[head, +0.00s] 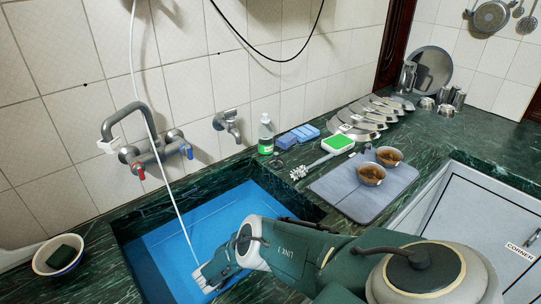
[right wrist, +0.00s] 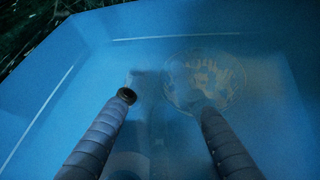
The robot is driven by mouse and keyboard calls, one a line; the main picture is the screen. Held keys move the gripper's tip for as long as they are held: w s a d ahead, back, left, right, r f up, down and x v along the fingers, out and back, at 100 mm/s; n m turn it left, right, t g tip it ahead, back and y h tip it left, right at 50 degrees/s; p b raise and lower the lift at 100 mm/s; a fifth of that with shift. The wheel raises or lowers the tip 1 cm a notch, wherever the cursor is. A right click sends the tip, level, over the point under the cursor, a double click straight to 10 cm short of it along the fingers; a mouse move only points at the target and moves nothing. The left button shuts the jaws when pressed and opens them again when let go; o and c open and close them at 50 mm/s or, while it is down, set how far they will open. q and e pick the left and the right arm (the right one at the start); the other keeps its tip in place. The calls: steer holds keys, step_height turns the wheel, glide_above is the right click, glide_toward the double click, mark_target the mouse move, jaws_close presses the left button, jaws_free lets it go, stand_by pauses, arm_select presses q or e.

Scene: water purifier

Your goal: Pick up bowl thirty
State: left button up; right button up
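My right gripper (head: 208,277) reaches down into the blue basin (head: 160,240) set in the counter. In the right wrist view my right gripper (right wrist: 167,102) has its two fingers wide apart with nothing held between them. A faint, round, see-through shape, perhaps a bowl (right wrist: 205,75), lies in the basin at the right fingertip; I cannot tell if they touch. No label shows which is bowl thirty. My left gripper is out of view.
A white bowl with a dark sponge (head: 60,255) sits on the left counter. A tap (head: 150,150) and a thin pale hose stand over the basin.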

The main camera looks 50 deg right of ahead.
steer(key=shift+c, duration=0.3)
jaws_close()
steer(key=shift+r, duration=0.2)
steer(key=shift+r+p, duration=1.2)
steer(key=shift+r, duration=0.75)
step_height(320, 180, up, 16)
steer(key=p, duration=0.2)
steer(key=shift+f+p, duration=0.2)
steer(key=shift+p, duration=0.15)
steer(key=shift+r, duration=0.15)
